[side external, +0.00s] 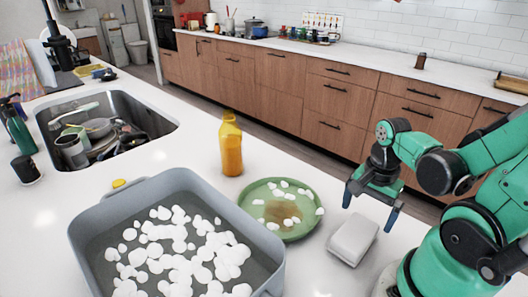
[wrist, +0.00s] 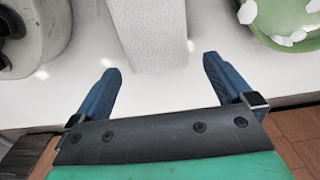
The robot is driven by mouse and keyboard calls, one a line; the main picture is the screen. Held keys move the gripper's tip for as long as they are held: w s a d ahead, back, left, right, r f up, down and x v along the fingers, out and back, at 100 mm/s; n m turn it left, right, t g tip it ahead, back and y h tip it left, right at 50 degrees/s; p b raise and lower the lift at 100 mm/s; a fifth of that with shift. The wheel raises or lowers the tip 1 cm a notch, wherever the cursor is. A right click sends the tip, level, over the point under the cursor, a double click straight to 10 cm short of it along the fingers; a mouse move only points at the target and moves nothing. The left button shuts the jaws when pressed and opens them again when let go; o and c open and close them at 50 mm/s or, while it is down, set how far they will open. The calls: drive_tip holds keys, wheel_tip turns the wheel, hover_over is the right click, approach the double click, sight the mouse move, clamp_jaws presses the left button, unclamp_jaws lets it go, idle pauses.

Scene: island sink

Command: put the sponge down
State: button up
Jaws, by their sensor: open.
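The sponge (side external: 353,238) is a pale grey-white block. It lies flat on the white counter, just right of the green plate. It also shows at the top middle of the wrist view (wrist: 156,35) with a fine-textured surface. My gripper (side external: 370,209) is open and empty, close above and behind the sponge in the side view. In the wrist view my gripper's (wrist: 161,65) two blue fingers stand apart, one on each side of the sponge's near end, with white counter showing in the gaps.
The green plate (side external: 253,203) holds white foam bits and a brown stain. A grey basin (side external: 85,225) with white foam blobs stands left of it. A yellow bottle (side external: 232,148) stands behind the plate. A sink (side external: 160,124) with dishes is at left. The counter's edge is close behind my gripper.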

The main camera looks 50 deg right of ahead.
drive_tip(key=shift+r, duration=5.1)
drive_tip(key=w+a+n+t, duration=0.7)
drive_tip(key=w+a+n, duration=0.2)
drive_tip(key=n, duration=0.9)
drive_tip(key=shift+w, duration=1.2)
drive_tip(key=shift+d, duration=0.1)
drive_tip(key=m+g, duration=0.7)
drive_tip(key=m, duration=1.1)
hover_over(364, 221)
wheel_tip(364, 221, down, 7)
drive_tip(key=shift+r, duration=0.15)
drive_tip(key=shift+f, duration=2.7)
